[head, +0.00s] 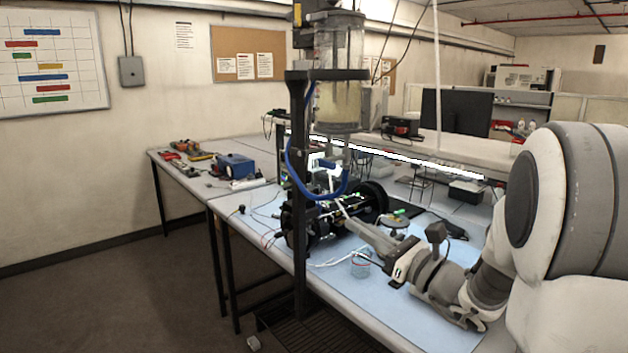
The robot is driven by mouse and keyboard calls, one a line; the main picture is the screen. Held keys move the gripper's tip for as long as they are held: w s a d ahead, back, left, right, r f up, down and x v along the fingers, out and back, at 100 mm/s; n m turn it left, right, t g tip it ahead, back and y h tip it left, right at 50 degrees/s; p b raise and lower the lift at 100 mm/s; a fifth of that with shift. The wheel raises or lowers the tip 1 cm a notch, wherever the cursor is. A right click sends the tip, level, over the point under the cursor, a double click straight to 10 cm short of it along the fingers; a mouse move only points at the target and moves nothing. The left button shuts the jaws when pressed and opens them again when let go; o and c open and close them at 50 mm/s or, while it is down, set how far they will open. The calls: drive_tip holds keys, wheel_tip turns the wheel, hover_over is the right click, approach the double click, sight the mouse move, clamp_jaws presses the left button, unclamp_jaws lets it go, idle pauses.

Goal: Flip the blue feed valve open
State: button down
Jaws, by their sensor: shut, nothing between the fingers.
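A clear cylinder (341,75) with cloudy, pale contents hangs in a dark frame above the bench. A blue hose (289,158) loops down the frame and curves up beneath the cylinder. A small blue part (328,163) shows under the cylinder's outlet and looks like the feed valve; its lever position is too small to tell. My gripper (343,211) reaches in from the right, its fingers shut and empty. Its tips are just below the hose's lower bend, and I cannot tell whether they touch anything.
A dark-wheeled machine (300,222) with wires stands under the cylinder. A dark post (298,250) rises at the bench's front edge. A clear beaker (361,264) stands close beneath my wrist. A blue box (236,166) sits on the far left bench.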

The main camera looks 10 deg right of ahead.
sight(325, 164)
drive_tip(key=d+m, duration=0.1)
drive_tip(key=w+d+t+h, duration=0.1)
drive_tip(key=shift+d+f+m, duration=0.1)
drive_tip(key=shift+d+m, duration=0.2)
drive_tip(key=shift+m, duration=0.1)
drive_tip(key=shift+a, duration=0.1)
drive_tip(key=w+a+r+p, duration=0.3)
drive_tip(key=w+r, duration=0.3)
drive_tip(key=w, duration=0.2)
drive_tip(key=shift+w+a+r+p, duration=0.15)
drive_tip(key=shift+a+r+p, duration=0.15)
drive_tip(key=shift+a, duration=0.6)
drive_tip(key=shift+h, duration=0.3)
drive_tip(key=shift+r+p, duration=0.15)
drive_tip(key=shift+p, duration=0.45)
